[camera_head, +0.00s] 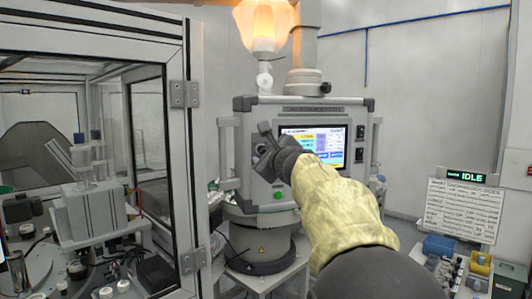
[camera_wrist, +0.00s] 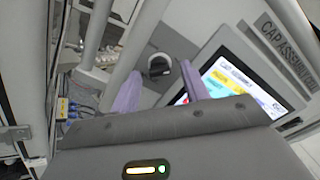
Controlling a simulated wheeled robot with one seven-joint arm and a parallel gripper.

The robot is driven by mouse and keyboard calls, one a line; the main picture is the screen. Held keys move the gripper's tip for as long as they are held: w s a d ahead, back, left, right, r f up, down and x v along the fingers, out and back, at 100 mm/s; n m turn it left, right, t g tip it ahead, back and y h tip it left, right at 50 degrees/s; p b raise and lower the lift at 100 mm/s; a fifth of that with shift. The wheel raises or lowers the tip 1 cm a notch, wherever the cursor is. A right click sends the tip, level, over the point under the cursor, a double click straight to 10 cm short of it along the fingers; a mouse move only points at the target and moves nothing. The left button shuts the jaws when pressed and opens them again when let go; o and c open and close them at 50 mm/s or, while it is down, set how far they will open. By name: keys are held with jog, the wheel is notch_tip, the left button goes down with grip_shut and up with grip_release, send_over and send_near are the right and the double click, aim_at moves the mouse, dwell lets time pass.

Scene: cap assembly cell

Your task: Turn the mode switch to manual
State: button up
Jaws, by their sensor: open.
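The control panel (camera_head: 300,107) has a lit screen (camera_head: 330,150). My gripper (camera_head: 262,142) is in front of the panel, just left of the screen. In the wrist view my gripper (camera_wrist: 160,70) is open, with its two pale fingers apart and nothing held between them. A dark round knob (camera_wrist: 158,67), which looks like the mode switch, shows on the panel face beyond and between the fingertips. I cannot tell whether the fingers touch it, or which way it points. In the head view my gripper hides most of that spot.
A green button (camera_head: 279,195) sits low on the panel, and black switches (camera_head: 361,132) are right of the screen. A framed glass enclosure (camera_head: 190,150) stands close on the left. An amber lamp (camera_head: 263,25) glows above. A sign (camera_head: 467,178) at right reads IDLE.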

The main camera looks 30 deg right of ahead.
jog(key=c, duration=1)
jog(key=shift+n+b, duration=0.35)
jog(key=shift+n, duration=0.05)
jog(key=n+b, duration=0.2)
jog(key=n, duration=0.1)
jog(key=shift+f, duration=0.1)
jog(key=n+b, duration=0.3)
jog(key=n, duration=0.1)
jog(key=shift+d+n, duration=0.1)
jog(key=shift+n, duration=0.3)
jog(key=shift+r+n+b, duration=0.15)
jog(key=shift+n+b, duration=1.05)
jog(key=shift+n, duration=1.15)
jog(key=shift+r+n+b, duration=0.1)
jog(key=shift+n+b, duration=1.1)
jog(key=shift+n, duration=1.15)
